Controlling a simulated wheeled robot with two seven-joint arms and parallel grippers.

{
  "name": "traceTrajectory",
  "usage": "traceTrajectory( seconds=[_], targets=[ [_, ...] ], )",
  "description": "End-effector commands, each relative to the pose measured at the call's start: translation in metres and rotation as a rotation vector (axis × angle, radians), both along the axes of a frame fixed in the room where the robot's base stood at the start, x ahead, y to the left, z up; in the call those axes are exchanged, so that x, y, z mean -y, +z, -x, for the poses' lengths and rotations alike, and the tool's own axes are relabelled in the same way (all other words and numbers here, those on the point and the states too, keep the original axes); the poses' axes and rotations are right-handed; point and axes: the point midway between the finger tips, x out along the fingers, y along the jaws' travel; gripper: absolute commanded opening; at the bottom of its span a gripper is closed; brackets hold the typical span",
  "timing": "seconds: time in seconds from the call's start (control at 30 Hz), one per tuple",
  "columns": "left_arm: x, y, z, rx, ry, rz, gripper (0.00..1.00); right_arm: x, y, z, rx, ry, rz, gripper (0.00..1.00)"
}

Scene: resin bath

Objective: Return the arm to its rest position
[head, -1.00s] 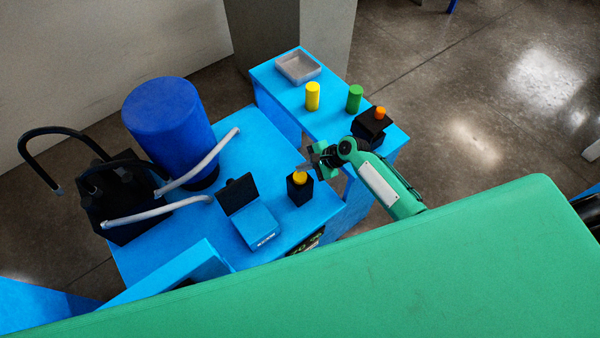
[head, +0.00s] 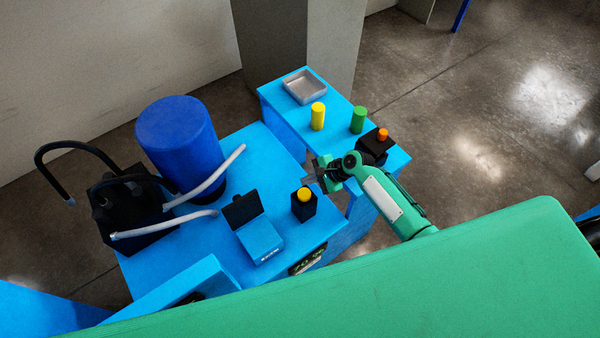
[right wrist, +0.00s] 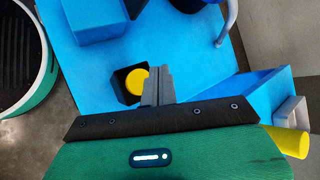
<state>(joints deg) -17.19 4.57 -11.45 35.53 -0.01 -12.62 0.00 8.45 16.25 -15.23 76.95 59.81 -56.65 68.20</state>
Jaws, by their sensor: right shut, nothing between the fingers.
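My right gripper (head: 312,175) is shut and empty. In the right wrist view the closed fingers (right wrist: 158,86) overlap part of the same yellow-topped block (right wrist: 132,82). My right arm (head: 385,195) comes in from the right, over the gap beside the blue table (head: 165,285). My left gripper is not in view.
A blue box with a black lid (head: 260,240), a large blue cylinder (head: 178,140) and a black unit with hoses (head: 120,220) stand on the table. The side table (head: 275,105) bears a grey tray (head: 305,86), yellow cylinder (head: 318,116), green cylinder (head: 358,120) and orange-topped black block (head: 374,148).

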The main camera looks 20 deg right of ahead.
Motion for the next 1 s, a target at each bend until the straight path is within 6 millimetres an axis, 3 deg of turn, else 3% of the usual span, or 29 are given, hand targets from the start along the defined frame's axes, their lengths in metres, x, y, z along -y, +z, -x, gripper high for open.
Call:
traceTrajectory(
  seconds=[0.23, 0.37, 0.63, 0.8, 1.0],
  targets=[
    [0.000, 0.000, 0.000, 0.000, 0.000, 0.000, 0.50, -0.001, 0.000, 0.001, 0.002, 0.004, 0.002, 0.00],
    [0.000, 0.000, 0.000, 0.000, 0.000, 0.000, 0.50, -0.008, 0.001, 0.019, 0.041, 0.079, 0.048, 0.00],
    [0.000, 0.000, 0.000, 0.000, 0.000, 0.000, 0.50, -0.026, 0.025, 0.118, 0.286, 0.516, 0.356, 0.00],
    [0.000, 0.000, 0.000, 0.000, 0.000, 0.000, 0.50, -0.014, 0.057, 0.179, 0.412, 0.782, 0.589, 0.00],
    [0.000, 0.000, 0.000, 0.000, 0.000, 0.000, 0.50, 0.009, 0.093, 0.225, 0.468, 0.981, 0.785, 0.00]
  ],
)
